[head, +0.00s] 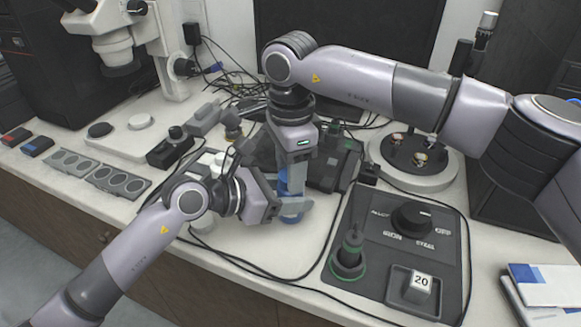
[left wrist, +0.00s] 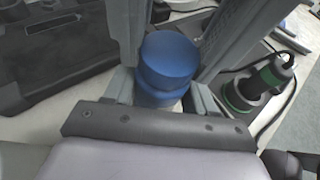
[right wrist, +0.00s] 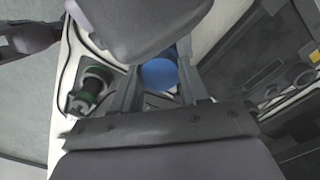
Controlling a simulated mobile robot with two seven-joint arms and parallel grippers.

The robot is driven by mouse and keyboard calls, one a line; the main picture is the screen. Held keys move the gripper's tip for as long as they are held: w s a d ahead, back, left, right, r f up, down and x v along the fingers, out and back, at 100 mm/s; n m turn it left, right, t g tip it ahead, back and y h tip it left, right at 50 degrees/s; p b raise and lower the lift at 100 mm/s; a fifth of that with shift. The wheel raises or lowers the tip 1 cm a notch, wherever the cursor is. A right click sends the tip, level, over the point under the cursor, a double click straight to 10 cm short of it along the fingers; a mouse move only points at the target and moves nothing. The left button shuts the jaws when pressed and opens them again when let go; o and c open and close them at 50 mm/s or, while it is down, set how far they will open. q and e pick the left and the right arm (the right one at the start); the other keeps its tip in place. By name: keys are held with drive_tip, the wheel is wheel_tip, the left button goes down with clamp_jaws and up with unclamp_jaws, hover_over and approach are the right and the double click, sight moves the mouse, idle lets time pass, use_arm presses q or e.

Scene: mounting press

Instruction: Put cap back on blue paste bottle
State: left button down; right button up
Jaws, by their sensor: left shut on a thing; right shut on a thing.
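The blue paste bottle (head: 291,217) stands upright on the bench near the middle of the head view. My left gripper (head: 287,207) is shut on it from the left side. In the left wrist view the bottle (left wrist: 155,97) sits between the left fingers. My right gripper (head: 292,182) points down from above and is shut on the blue cap (left wrist: 168,58), directly over the bottle. The cap's round blue face also shows in the right wrist view (right wrist: 160,74). Cap and bottle look lined up and close together. I cannot tell whether the cap is seated.
A control panel (head: 440,229) with a knob and a green-ringed tool (head: 348,258) stands at the right. A microscope (head: 110,35) is at the back left. Black cables run across the bench. White bottles (head: 211,160) stand behind my left arm.

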drive_tip(key=m, duration=1)
drive_tip(key=o, duration=1.2)
drive_tip(key=shift+s, duration=0.1)
drive_tip(key=shift+c, duration=0.2)
drive_tip(key=shift+r, duration=2.3)
drive_tip(key=shift+c, duration=1.4)
drive_tip(key=shift+r+n, duration=0.7)
drive_tip(key=shift+r, duration=1)
